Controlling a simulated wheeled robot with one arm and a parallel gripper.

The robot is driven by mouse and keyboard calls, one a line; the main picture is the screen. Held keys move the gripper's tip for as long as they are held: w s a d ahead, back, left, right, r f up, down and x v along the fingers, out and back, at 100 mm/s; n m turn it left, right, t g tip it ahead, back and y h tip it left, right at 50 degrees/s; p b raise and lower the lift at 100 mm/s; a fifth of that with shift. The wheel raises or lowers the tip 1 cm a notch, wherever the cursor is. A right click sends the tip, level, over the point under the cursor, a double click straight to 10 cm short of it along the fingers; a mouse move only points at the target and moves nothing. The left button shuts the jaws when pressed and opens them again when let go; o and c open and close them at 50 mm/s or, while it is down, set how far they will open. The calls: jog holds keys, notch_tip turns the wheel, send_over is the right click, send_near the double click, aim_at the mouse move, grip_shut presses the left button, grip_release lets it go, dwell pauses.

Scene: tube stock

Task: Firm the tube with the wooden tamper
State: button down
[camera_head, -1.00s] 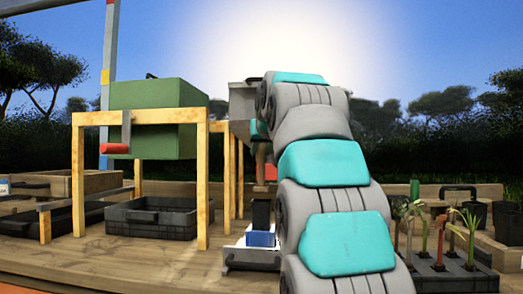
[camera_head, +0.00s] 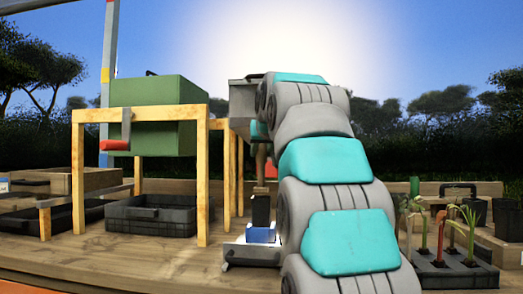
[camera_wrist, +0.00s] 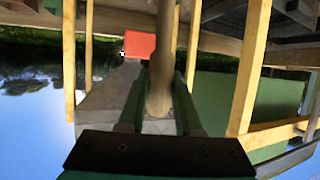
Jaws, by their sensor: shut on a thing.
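My gripper (camera_wrist: 160,108) is shut on the wooden tamper (camera_wrist: 162,72), a pale brown rod between its green fingers in the wrist view. In the head view the tamper (camera_head: 261,163) hangs roughly upright, left of my arm, which hides most of my gripper. A dark upright tube (camera_head: 261,210) stands just below the tamper. Whether the tamper's lower end touches or enters the tube is too small to tell. A blue block (camera_head: 261,235) is at the tube's foot, on a white-and-grey stand (camera_head: 240,253).
A green box (camera_head: 158,105) is held in a wooden frame (camera_head: 203,190) with a red-handled lever (camera_head: 113,145), left of the tube. A dark crate (camera_head: 150,218) sits beneath it. Potted seedlings (camera_head: 455,240) stand right of my arm. The front left tabletop is clear.

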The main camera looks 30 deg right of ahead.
aim_at(262, 165)
jog(key=shift+f+b, duration=1.1)
jog(key=shift+f, duration=1)
dwell(2.9)
